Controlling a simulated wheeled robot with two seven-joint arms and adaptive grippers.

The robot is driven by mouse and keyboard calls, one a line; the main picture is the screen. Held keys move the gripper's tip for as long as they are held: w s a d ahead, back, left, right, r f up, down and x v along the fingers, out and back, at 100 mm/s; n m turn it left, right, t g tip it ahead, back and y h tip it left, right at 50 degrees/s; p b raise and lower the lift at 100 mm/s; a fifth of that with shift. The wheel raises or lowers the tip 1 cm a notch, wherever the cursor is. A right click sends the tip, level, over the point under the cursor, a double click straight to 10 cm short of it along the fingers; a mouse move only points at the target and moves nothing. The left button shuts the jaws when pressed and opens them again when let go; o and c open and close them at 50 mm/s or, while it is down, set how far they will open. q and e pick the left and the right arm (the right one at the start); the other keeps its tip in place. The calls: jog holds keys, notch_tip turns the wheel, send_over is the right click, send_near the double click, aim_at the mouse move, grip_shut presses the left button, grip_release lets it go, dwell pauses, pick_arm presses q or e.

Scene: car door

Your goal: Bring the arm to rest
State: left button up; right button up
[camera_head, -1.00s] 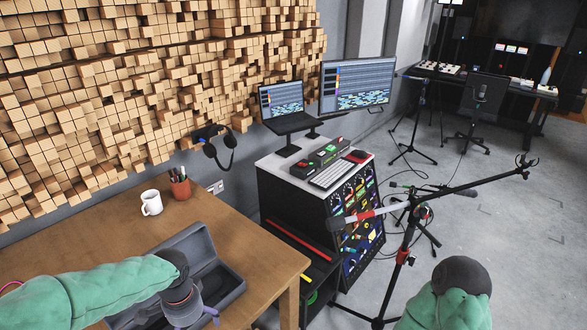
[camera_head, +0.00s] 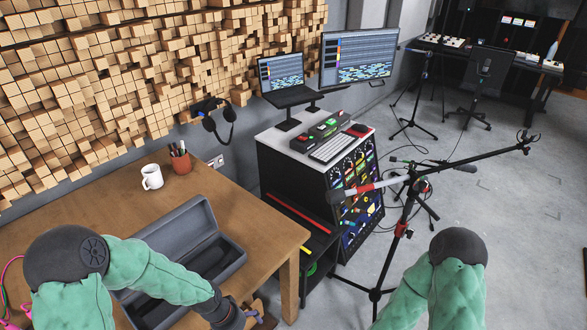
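My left arm (camera_head: 160,272) comes in from the lower left, with its forearm across the front of an open grey case (camera_head: 185,218) on the wooden table. My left gripper (camera_head: 258,314) is at the bottom edge, by the table's front right corner. It is small and partly cut off, so its fingers cannot be read. My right arm (camera_head: 445,280) rises from the bottom right with its black joint up, and its gripper is out of view. A dark shape lies inside the case; I cannot tell whether it is an object or a recess.
The wooden table (camera_head: 95,208) bears a white mug (camera_head: 152,177) and a brown pen cup (camera_head: 180,161). A rack cabinet (camera_head: 292,185) with laptop and keyboard stands behind. A microphone stand (camera_head: 402,232) stands close to my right arm. Open floor lies at the right.

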pick_arm(q)
jog(key=s+d+f+n, duration=0.4)
jog(key=s+f+n, duration=0.2)
jog(key=s+f, duration=0.3)
jog(key=shift+f+h, duration=0.3)
jog(key=shift+f, duration=0.9)
